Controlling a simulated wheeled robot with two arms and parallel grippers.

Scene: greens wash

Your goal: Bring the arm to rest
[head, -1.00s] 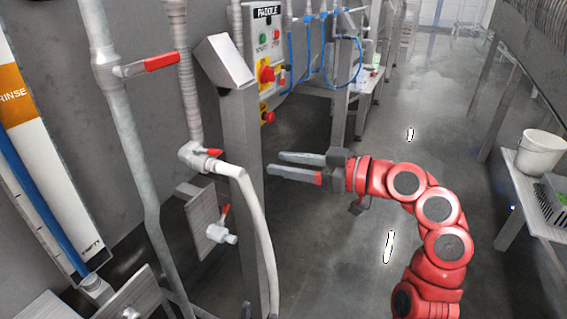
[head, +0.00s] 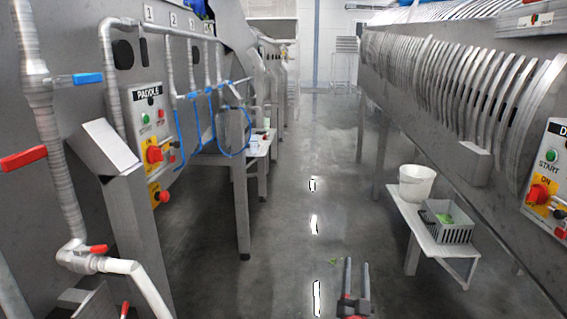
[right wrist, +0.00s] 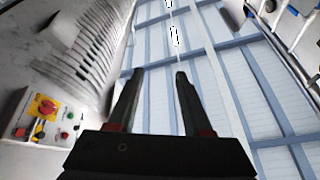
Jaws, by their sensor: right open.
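My right gripper (head: 356,280) shows at the bottom of the head view, over the floor of the aisle, with its fingers pointing up the picture. In the right wrist view its two dark fingers (right wrist: 158,78) stand apart with nothing between them. Behind them is a ceiling of pale blue panels and beams (right wrist: 230,75). The gripper touches nothing. The rest of the right arm is mostly below the head view. My left gripper is out of view.
A paddle control panel (head: 152,130) and pipes line the left. On the right are a ribbed machine (head: 470,85), a start panel (head: 548,180) and a low table (head: 408,212) with a white bucket (head: 416,186) and grey crate (head: 447,232).

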